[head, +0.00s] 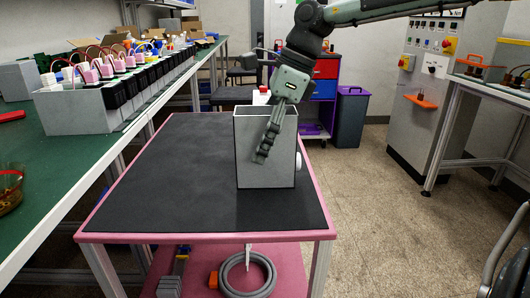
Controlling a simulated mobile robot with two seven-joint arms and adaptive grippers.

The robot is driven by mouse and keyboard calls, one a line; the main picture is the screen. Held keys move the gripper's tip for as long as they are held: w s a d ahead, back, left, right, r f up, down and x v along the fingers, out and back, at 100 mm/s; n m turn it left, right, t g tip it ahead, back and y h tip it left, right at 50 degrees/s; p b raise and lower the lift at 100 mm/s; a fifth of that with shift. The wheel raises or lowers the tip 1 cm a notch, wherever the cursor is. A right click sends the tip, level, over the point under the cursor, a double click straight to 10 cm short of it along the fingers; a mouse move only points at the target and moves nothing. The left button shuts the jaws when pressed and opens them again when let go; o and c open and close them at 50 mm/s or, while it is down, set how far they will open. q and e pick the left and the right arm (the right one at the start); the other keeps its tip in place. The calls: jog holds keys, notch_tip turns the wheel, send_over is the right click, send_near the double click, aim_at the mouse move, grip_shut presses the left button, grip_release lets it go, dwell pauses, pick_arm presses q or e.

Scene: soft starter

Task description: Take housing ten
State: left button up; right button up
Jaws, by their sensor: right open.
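A light grey open-topped box, seemingly a housing (246,160), stands upright on the black top of the pink-edged cart (170,180). My right gripper (266,145) comes down from above at the box. One dark ribbed finger shows in front of the box's near wall; the other finger is hidden, so I cannot tell whether it is inside the box. The gripper is open. A row of similar grey housings (72,119) with black parts stands on the green bench at the left. No readable numbers show on any housing. My left gripper is out of view.
The left part of the cart top is clear. A hose coil (247,276) lies on its lower shelf. The green bench (60,170) runs along the left. A drawer cabinet (325,85), a bin (350,115) and a control cabinet (425,110) stand behind and right.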

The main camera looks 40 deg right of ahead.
jog(key=shift+w+a+f, duration=0.15)
jog(key=shift+a+f, duration=0.05)
jog(key=shift+f, duration=0.4)
jog(key=c, duration=1.3)
jog(key=shift+r, duration=0.1)
